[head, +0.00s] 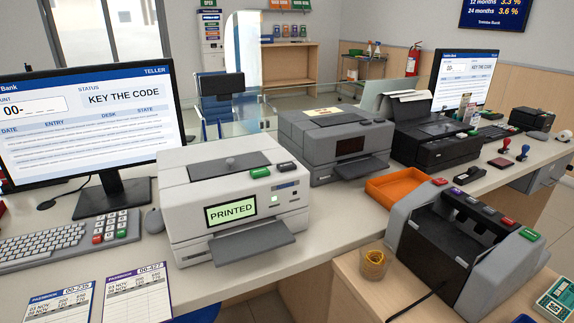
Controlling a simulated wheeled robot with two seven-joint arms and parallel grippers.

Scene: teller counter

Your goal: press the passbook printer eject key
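The passbook printer is most likely the light grey machine (180,205) in the middle of the counter. Its green screen (231,210) reads "PRINTED". A green key (260,172) and a dark key (287,167) sit on its top right; their labels are too small to read, so I cannot tell which is the eject key. A dark grey tray (252,243) juts from its front and looks empty. Two passbooks (138,294) lie flat on the counter at the lower left. Neither of my grippers shows in the head view.
A monitor (90,120), keyboard (42,248) and keypad (110,228) stand left of the printer. A darker grey machine (300,135) stands behind it to the right. An orange tray (392,186) and a note-counter-like machine (430,240) are farther right. Bare counter lies before the printer.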

